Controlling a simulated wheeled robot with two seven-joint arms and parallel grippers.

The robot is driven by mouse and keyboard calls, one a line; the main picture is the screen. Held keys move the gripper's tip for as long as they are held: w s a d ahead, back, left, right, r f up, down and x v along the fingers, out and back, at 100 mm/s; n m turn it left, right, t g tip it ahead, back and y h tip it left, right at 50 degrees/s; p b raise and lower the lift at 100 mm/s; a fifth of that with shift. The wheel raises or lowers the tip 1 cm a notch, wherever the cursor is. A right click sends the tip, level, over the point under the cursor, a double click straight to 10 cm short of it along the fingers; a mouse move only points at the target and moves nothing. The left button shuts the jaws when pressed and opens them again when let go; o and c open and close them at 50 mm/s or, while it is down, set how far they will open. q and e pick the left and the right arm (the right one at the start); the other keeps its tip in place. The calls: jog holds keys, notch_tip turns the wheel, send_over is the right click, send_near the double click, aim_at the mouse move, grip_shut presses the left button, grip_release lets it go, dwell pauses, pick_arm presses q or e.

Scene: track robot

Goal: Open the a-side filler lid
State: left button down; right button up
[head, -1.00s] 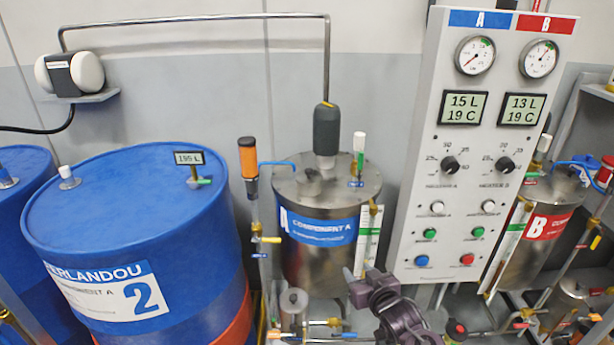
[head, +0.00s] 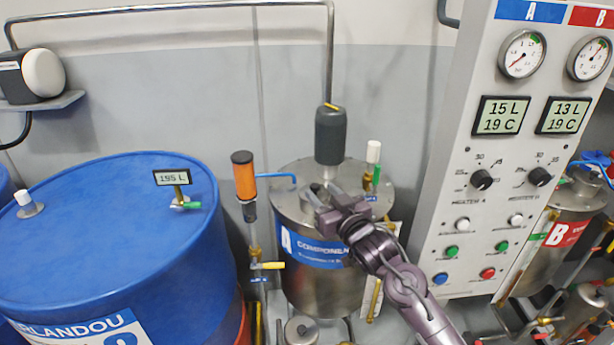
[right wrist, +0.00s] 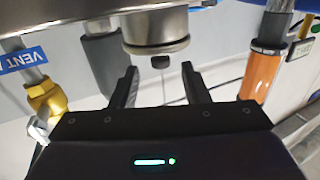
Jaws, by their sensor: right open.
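The a-side tank (head: 300,272), a steel drum with a blue "A COMPONENT A" label, stands mid-view in the head view. The filler lid on its top is partly hidden there by my right gripper (head: 321,190). In the right wrist view, which looks upside down, the lid (right wrist: 155,28) is a round steel cap with a small dark knob (right wrist: 160,62). My right gripper (right wrist: 160,75) is open, its two black fingers pointing toward the lid with the knob showing between their tips. I cannot tell whether they touch it. The lid looks shut. My left gripper is not in view.
A grey cylinder (head: 329,135) with a pipe rises behind the lid. The control panel (head: 455,190) stands right of the tank, the blue drum (head: 110,240) left.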

aim_at(316, 187)
jog(key=x, duration=0.2)
jog(key=p+x, duration=0.1)
jog(key=shift+w+a+r, duration=0.2)
jog(key=shift+r, duration=0.1)
jog(key=shift+x, duration=1.25)
jog(key=shift+f, duration=0.2)
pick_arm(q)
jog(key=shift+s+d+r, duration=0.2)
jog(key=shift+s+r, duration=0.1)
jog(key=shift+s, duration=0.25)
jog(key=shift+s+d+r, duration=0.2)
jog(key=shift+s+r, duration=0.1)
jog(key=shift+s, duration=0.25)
pick_arm(e)
grip_shut()
